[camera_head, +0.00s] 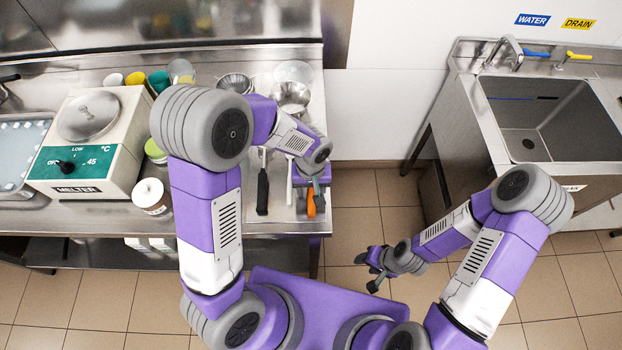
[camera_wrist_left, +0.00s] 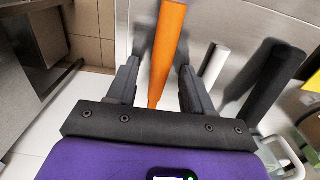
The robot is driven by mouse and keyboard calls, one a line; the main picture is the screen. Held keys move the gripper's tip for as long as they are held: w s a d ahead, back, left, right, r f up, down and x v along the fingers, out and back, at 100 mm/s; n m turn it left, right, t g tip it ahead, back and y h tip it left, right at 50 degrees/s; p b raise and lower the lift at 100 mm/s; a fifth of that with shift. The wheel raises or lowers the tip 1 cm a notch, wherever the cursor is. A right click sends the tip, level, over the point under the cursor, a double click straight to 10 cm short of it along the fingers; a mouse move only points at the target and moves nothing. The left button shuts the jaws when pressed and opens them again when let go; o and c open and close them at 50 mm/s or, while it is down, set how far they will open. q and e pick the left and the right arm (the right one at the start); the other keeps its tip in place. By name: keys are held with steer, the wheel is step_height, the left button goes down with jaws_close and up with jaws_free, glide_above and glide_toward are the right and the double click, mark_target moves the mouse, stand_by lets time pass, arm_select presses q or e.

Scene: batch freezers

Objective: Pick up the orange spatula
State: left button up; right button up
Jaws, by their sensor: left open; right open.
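The orange spatula shows by its handle (camera_head: 311,203) at the right end of the steel counter in the head view; its far part is hidden under my left wrist. My left gripper (camera_head: 318,192) is over the handle with its fingers pointing down. In the left wrist view the orange handle (camera_wrist_left: 165,50) runs between the two open fingers of my left gripper (camera_wrist_left: 157,88), with a gap on each side. My right gripper (camera_head: 372,272) is open and empty, out over the floor away from the counter.
A black-handled tool (camera_head: 262,192) and a white-handled one (camera_head: 289,185) lie left of the spatula. Metal bowls (camera_head: 291,95) stand behind. A melter (camera_head: 85,145) and a lidded jar (camera_head: 151,196) are further left. A sink (camera_head: 545,115) stands at right, with open floor between.

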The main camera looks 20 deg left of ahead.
arm_select(q)
jaws_close()
